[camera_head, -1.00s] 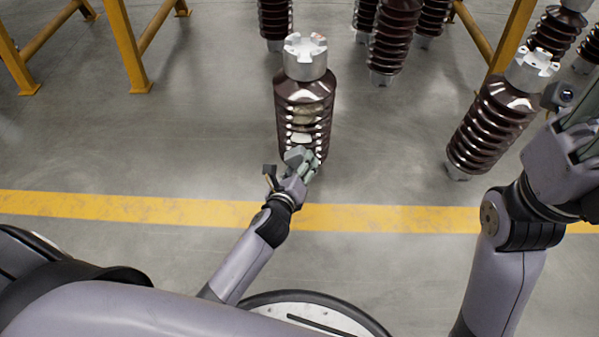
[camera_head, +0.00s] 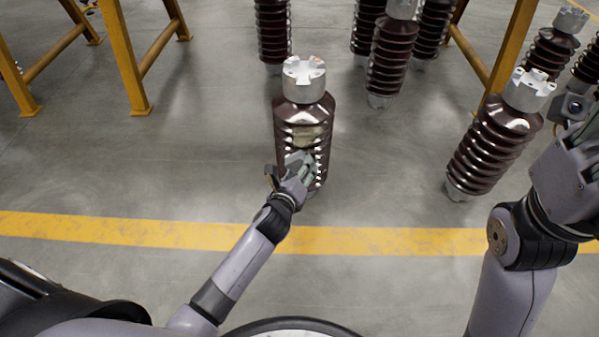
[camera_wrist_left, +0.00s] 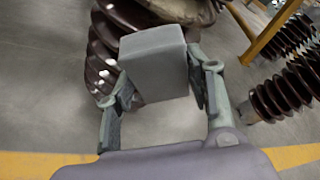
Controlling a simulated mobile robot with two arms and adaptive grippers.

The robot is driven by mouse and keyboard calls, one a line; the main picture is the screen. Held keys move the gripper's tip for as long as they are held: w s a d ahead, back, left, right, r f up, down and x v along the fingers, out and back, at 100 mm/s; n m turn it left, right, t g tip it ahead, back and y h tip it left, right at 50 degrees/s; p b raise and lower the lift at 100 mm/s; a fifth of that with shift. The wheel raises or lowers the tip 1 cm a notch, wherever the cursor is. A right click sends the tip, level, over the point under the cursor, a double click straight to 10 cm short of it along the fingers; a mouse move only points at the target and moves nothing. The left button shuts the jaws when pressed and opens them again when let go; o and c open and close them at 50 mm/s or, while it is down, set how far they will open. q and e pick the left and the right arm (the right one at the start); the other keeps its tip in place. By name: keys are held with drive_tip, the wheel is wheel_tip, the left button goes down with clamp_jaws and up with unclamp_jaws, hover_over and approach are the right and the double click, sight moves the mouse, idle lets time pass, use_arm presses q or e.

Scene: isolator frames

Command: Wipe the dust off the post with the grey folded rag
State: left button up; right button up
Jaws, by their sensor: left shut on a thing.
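The post (camera_head: 290,115) is a dark brown ribbed insulator with a slotted silver cap, upright on the floor in the middle of the head view. A dull beige dust patch (camera_head: 307,137) shows on its front ribs. My left gripper (camera_head: 300,163) is in front of the post, just below that patch, and hides part of the lower ribs. In the left wrist view it is shut on the grey rag (camera_wrist_left: 154,62), a thick block with the post (camera_wrist_left: 103,50) behind it. I cannot tell whether the rag touches the ribs. My right gripper (camera_head: 577,125) is at the right edge, its fingers unclear.
Another brown insulator (camera_head: 492,145) stands to the right, near my right arm. Several more (camera_head: 391,55) stand behind. Yellow metal frames (camera_head: 128,60) are at the back left and right. A yellow floor line (camera_head: 130,232) crosses in front. The floor left of the post is clear.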

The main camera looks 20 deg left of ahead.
use_arm(q)
drive_tip(key=shift+w+a, duration=0.25)
drive_tip(key=shift+w, duration=0.65)
idle(0.4)
